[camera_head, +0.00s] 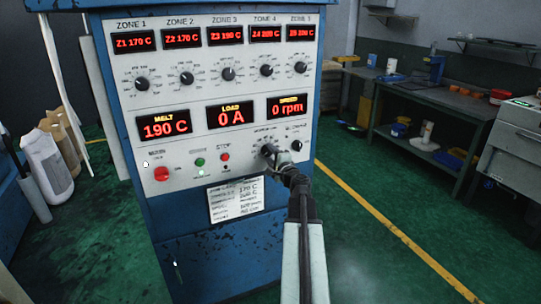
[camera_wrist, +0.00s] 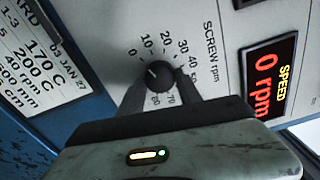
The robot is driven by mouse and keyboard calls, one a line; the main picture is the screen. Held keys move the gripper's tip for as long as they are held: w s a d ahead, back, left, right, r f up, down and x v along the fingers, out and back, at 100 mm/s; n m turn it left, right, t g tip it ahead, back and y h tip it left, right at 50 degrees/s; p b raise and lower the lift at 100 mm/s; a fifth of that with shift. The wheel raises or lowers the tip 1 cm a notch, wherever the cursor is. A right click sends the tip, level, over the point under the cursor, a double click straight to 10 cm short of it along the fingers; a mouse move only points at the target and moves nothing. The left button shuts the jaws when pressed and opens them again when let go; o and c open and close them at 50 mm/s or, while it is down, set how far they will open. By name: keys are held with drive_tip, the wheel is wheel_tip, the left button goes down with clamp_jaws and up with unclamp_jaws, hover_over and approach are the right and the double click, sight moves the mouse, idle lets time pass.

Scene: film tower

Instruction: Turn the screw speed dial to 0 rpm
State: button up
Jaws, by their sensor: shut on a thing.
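The screw speed dial is a black knob (camera_wrist: 157,75) with a white pointer mark, in the middle of the wrist view. Its scale (camera_wrist: 166,45) is labelled SCREW rpm, and the pointer lies toward the 0 end. My gripper (camera_wrist: 158,88) has one finger on each side of the knob and is shut on it. In the head view my gripper (camera_head: 271,151) covers most of the dial at the panel's lower right. The SPEED display (camera_head: 287,107) reads 0 rpm, and it also shows in the wrist view (camera_wrist: 268,85).
The blue cabinet's panel (camera_head: 215,140) holds several zone dials above. A red main switch (camera_head: 161,173), a green button (camera_head: 199,162) and a red STOP button (camera_head: 225,157) sit left of my gripper. Another small knob (camera_head: 296,146) is close to its right. Green floor lies right.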

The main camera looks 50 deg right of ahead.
drive_tip(key=shift+n, duration=0.8)
drive_tip(key=o, duration=1.4)
drive_tip(key=shift+c, duration=0.2)
drive_tip(key=v, duration=0.8)
drive_tip(key=shift+w, duration=0.15)
